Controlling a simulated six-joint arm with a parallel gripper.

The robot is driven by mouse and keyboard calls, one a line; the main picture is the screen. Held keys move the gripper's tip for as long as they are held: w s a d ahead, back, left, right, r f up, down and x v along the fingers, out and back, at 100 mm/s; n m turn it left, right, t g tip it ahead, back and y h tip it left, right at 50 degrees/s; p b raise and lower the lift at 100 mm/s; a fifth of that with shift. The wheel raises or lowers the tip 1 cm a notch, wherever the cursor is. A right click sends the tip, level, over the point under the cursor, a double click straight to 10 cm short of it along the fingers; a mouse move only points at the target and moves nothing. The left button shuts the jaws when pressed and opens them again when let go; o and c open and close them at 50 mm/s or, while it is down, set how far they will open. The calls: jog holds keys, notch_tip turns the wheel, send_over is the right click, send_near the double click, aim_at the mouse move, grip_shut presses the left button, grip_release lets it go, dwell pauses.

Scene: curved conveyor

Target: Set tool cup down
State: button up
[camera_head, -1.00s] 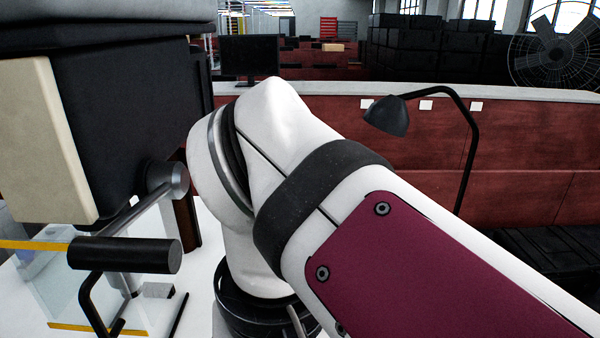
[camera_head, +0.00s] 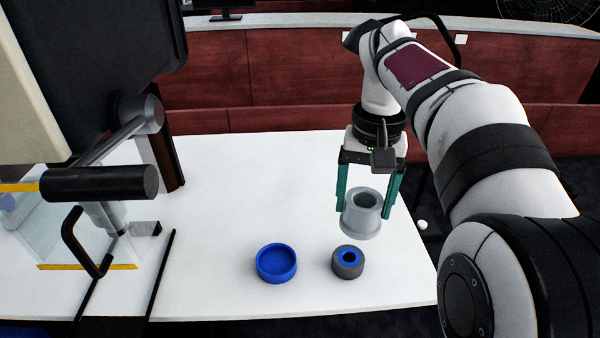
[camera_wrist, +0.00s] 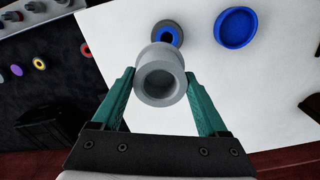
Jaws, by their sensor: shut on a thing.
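The tool cup (camera_head: 361,214) is a light grey hollow cylinder with a wider rim at its lower end. My gripper (camera_head: 366,206) has its two green fingers on either side of the cup and is shut on it. In the head view the cup is over the right part of the white table; the gap below it is hard to judge. In the wrist view the cup (camera_wrist: 160,77) sits between the fingertips, its round opening facing the camera, and it partly covers the grey and blue ring.
A shallow blue dish (camera_head: 276,263) and a dark grey ring with a blue centre (camera_head: 348,262) lie on the white table (camera_head: 240,190) in front of the cup. A machine with a black handle (camera_head: 100,184) stands at the left. The table's middle is clear.

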jog(key=s+d+r+m, duration=0.1)
jog(key=s+d+m, duration=0.55)
jog(key=m, duration=0.65)
jog(key=s+d+r+m, duration=0.2)
jog(key=s+d+m, duration=0.1)
jog(key=d+m, duration=0.85)
jog(key=shift+m, duration=0.65)
jog(key=w+a+f, duration=0.4)
jog(key=w+a, duration=0.1)
jog(key=w+a+f, duration=0.2)
jog(key=a, duration=0.1)
jog(key=shift+w+a+f, duration=0.2)
jog(key=shift+w+f, duration=0.1)
jog(key=shift+f, duration=0.05)
jog(key=shift+w+a+f, duration=0.1)
jog(key=shift+f, duration=1)
jog(key=shift+w+a+f, duration=0.1)
jog(key=shift+f, duration=0.95)
jog(key=shift+f, duration=0.1)
jog(key=o, duration=1.5)
